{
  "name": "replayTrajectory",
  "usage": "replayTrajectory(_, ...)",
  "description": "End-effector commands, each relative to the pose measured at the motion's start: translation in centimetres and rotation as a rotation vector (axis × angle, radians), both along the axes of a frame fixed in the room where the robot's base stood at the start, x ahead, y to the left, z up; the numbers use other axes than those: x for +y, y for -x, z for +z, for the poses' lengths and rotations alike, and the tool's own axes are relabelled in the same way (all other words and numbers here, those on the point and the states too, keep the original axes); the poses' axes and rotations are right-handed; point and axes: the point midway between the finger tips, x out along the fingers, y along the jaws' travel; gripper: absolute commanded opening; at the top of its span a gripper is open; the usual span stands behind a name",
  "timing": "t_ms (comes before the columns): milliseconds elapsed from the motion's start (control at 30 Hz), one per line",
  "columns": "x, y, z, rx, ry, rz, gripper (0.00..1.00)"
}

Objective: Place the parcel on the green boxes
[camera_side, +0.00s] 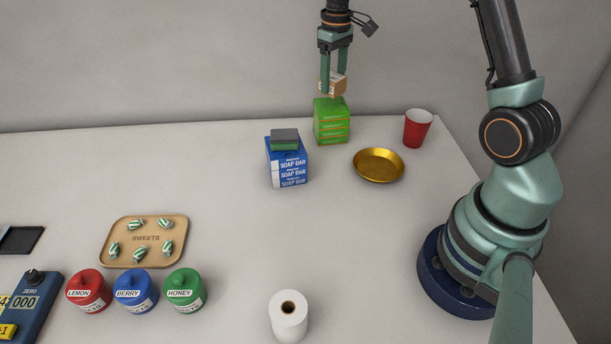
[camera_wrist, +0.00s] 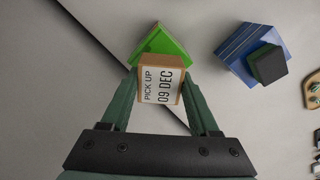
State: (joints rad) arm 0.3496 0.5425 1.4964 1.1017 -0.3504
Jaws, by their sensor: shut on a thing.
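The parcel (camera_side: 338,86) is a small brown box held between the fingers of my gripper (camera_side: 333,90). In the wrist view, the parcel (camera_wrist: 160,84) shows a white label reading "PICK UP 09 DEC", and my gripper (camera_wrist: 162,92) is shut on it. The green boxes (camera_side: 332,124) stand in a stack at the back of the counter. In the side view the parcel is just above the stack's top; whether it touches cannot be told. In the wrist view the green boxes (camera_wrist: 158,42) are partly hidden behind the parcel.
Blue soap bar boxes (camera_side: 287,168) with a dark and green block (camera_side: 284,138) on top stand left of the green stack. A gold dish (camera_side: 378,166) and red cup (camera_side: 417,128) stand to the right. A sweets tray (camera_side: 145,254), jars (camera_side: 134,292) and a paper roll (camera_side: 288,318) are in front.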

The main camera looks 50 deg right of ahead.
Motion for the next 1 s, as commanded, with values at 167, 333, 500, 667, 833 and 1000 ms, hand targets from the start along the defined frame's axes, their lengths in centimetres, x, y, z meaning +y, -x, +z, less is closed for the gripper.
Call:
replayTrajectory(167,0.0,0.0,-2.6,0.002,-0.001,0.000,0.03)
replayTrajectory(333,0.0,0.0,-3.2,0.001,0.000,0.000,0.03)
replayTrajectory(500,0.0,0.0,-3.1,0.000,0.000,0.000,0.03)
replayTrajectory(667,0.0,0.0,-3.4,0.000,0.000,0.000,0.69)
replayTrajectory(833,0.0,0.0,-3.4,0.000,0.000,0.000,0.92)
replayTrajectory(1000,0.0,0.0,-3.3,0.000,0.000,0.000,0.92)
